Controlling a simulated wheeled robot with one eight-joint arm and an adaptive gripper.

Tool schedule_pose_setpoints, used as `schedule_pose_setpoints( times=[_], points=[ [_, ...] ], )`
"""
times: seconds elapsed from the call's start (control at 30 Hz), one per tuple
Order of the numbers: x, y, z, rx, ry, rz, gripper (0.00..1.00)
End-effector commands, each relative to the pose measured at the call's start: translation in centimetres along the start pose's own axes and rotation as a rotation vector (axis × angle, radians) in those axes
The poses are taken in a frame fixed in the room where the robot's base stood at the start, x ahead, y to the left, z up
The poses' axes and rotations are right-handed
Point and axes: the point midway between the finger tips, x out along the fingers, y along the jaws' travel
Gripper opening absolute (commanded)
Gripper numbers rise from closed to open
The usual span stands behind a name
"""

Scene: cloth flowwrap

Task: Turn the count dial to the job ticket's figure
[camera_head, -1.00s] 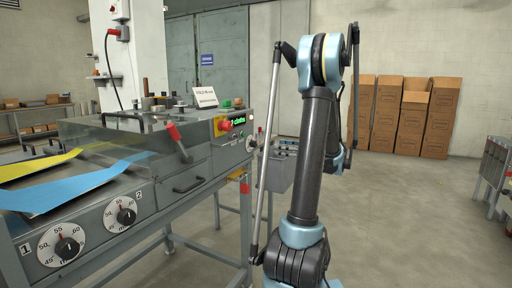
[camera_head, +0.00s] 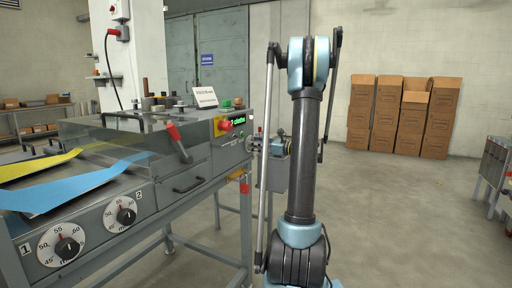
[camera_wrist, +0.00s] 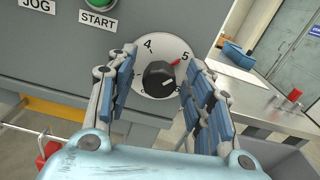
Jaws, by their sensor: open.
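The count dial (camera_wrist: 180,45) is a white disc with a black knob (camera_wrist: 160,78) on the grey machine end in the wrist view. Figures 4 and 5 show; the lower ones are covered by my fingers. A red mark lies between the knob and the 5. My gripper (camera_wrist: 163,92) is open, one finger on each side of the knob; whether they touch it I cannot tell. It also shows in the head view beside the machine's right end (camera_head: 262,144). A white card (camera_head: 205,97) stands on the machine; its print is too small to read.
The wrapping machine (camera_head: 170,210) carries two numbered dials (camera_head: 67,245) and a green display (camera_head: 238,121) with a word like "cloths". A green START button (camera_wrist: 104,4) sits above the dial. Cardboard boxes (camera_head: 388,118) stand at the back wall.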

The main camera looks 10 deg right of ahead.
Motion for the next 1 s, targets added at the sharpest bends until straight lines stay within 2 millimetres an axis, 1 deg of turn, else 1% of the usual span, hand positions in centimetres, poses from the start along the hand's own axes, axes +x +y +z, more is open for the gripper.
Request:
schedule_pose_setpoints(
  times=[0.1,0.33,0.37,0.4,0.47,0.5,0.53,0.83,1.0],
  points=[
    [0.30,-0.01,0.00,0.000,0.000,0.000,0.47],
    [0.31,-0.01,-0.01,0.000,0.000,0.000,0.47],
    [0.31,-0.01,-0.01,0.000,0.000,0.000,0.41],
    [0.31,0.00,-0.01,0.000,0.000,0.000,0.31],
    [0.30,-0.01,-0.01,0.000,0.000,0.000,0.18],
    [0.30,0.00,-0.01,0.000,0.000,0.000,0.09],
    [0.30,0.00,-0.01,0.000,0.000,0.000,0.03],
    [0.30,0.01,-0.01,-0.014,0.000,0.000,0.03],
    [0.29,0.04,-0.01,-0.072,0.000,0.000,0.03]
  ],
)
